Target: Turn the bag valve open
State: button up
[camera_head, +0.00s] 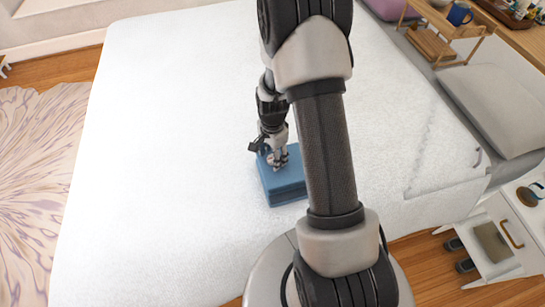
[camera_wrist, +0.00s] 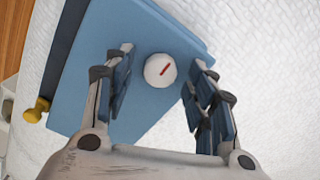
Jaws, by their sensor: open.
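The blue bag (camera_head: 285,188) lies on the white bed, below my gripper in the head view. In the wrist view the bag (camera_wrist: 110,45) shows its blue top face. A round white valve (camera_wrist: 160,70) with a short red mark sits on that face. The red mark runs slantwise. My gripper (camera_wrist: 163,74) is open, with one finger on each side of the valve. Gaps show between the fingers and the valve. In the head view my gripper (camera_head: 278,162) is over the bag, and its fingers largely hide the valve.
The white bed (camera_head: 170,130) around the bag is bare and wide. A yellow knob (camera_wrist: 36,110) sticks out beside the bag in the wrist view. A grey cushion (camera_head: 495,108) and a white cabinet (camera_head: 510,225) stand at the right.

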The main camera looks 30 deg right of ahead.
jog(key=shift+f, duration=0.2)
jog(key=shift+c, duration=0.6)
jog(key=c, duration=1)
